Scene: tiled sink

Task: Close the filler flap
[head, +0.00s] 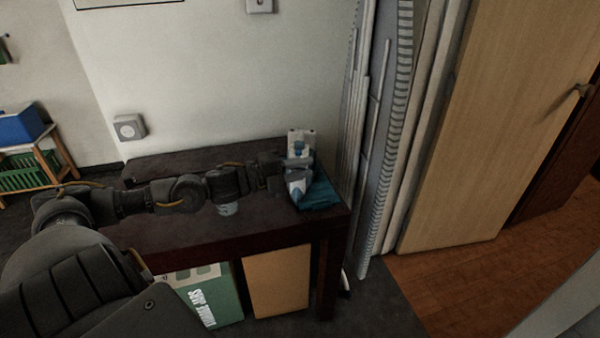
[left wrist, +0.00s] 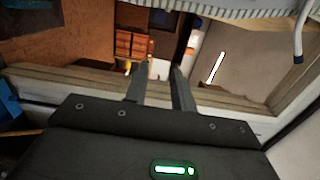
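A small white, grey and blue appliance (head: 300,143) stands at the right end of a dark table. Its blue lower part (head: 320,195) shows to the right of the gripper. I cannot make out the filler flap on it, or its position; my gripper hides part of the appliance. My left arm reaches across the table from the left, and my left gripper (head: 297,176) is at the appliance. In the left wrist view the two fingers of my left gripper (left wrist: 160,85) are apart with nothing seen between them. My right gripper is not in view.
The dark table (head: 180,235) carries a small light cup-like thing (head: 228,209) under my arm. A green box (head: 215,300) and a brown board (head: 277,282) are below it. Grey folded panels (head: 378,130) stand close on the right, beside a wooden door (head: 490,120).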

